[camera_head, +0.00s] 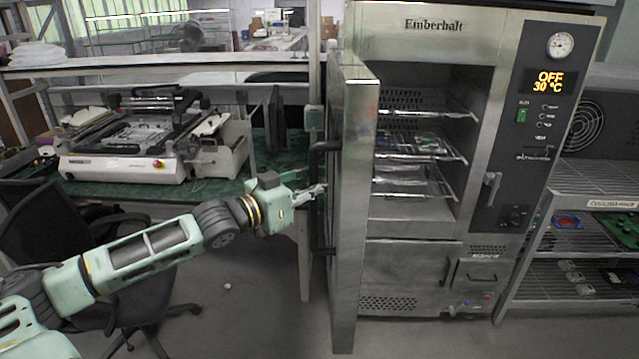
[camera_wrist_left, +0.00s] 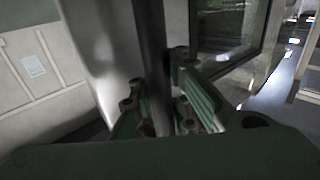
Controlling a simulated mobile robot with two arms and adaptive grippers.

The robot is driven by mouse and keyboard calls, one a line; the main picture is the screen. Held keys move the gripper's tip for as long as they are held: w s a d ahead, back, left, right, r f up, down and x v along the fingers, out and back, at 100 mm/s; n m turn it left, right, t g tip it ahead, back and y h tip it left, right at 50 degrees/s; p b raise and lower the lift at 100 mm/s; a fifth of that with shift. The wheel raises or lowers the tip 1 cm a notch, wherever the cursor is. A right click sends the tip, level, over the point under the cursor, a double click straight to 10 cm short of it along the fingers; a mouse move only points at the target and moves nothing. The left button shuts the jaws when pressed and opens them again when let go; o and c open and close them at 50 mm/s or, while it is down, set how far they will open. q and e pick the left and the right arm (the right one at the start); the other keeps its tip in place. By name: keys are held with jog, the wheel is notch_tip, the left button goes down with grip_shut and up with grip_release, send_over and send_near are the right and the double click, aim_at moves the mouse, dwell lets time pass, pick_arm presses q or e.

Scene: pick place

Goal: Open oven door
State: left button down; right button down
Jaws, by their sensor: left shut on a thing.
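The steel oven (camera_head: 415,230) stands at the centre right in the head view, with several wire racks showing inside. Its door (camera_head: 352,200) is swung wide open toward me and seen nearly edge-on. The dark door handle (camera_head: 318,160) is a vertical bar on the door's left face. My left gripper (camera_head: 318,190) is at this handle, partly hidden by its own wrist. In the left wrist view the handle bar (camera_wrist_left: 152,60) runs between the green fingers of the left gripper (camera_wrist_left: 160,112), which are shut on it. My right gripper is not in view.
A bench with a white machine (camera_head: 125,160) is at the left, with a black office chair (camera_head: 70,225) before it. A cooling rack (camera_head: 580,255) with boards stands right of the oven. The floor (camera_head: 255,310) left of the door is mostly clear.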

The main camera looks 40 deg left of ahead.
pick_arm(q)
jog(key=shift+s+d+f, duration=0.2)
jog(key=shift+d+f, duration=0.1)
jog(key=shift+f, duration=0.2)
jog(key=c, duration=2.2)
grip_release()
jog(key=o, duration=0.4)
jog(key=shift+s+d+r, duration=0.15)
jog(key=shift+s+r, duration=0.15)
jog(key=shift+s, duration=0.05)
jog(key=shift+c, duration=0.2)
jog(key=shift+o, duration=0.9)
jog(key=shift+r, duration=0.2)
